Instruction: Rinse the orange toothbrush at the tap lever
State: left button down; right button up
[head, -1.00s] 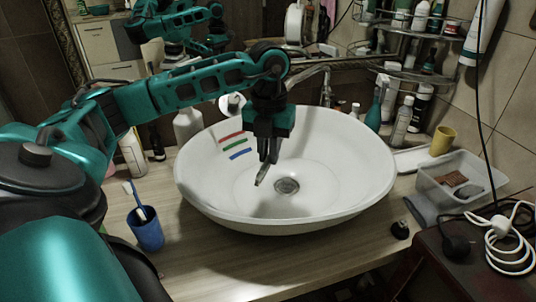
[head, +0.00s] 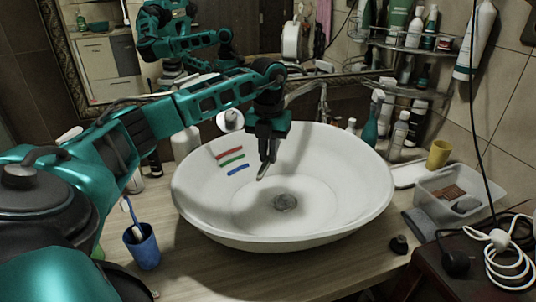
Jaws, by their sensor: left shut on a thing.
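My left gripper (head: 266,158) hangs over the white basin (head: 345,215), pointing down, up and left of the drain (head: 285,203). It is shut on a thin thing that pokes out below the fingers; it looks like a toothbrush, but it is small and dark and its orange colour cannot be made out. The grey metal tap (head: 322,103) stands behind the basin, right of the gripper. Its lever is hard to make out. A blue cup (head: 143,248) left of the basin holds a toothbrush with a blue and white head. My right gripper is not in view.
Bottles crowd the back right corner below a wire shelf (head: 405,45). A yellow cup (head: 439,154) and clear bin (head: 455,212) stand at right. The front counter is mostly clear.

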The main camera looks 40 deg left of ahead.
pick_arm(q)
jog(key=shift+w, duration=0.1)
dwell(0.6)
jog(key=shift+w+d, duration=0.35)
jog(key=shift+d, duration=0.05)
jog(key=shift+s+a, duration=0.15)
jog(key=shift+s+a, duration=0.25)
jog(key=shift+a, duration=0.05)
jog(key=shift+w+d, duration=0.15)
dwell(0.3)
jog(key=shift+w+d, duration=0.25)
jog(key=shift+d, duration=0.05)
jog(key=shift+s+a, duration=0.15)
jog(key=shift+s+a, duration=0.25)
jog(key=shift+a, duration=0.05)
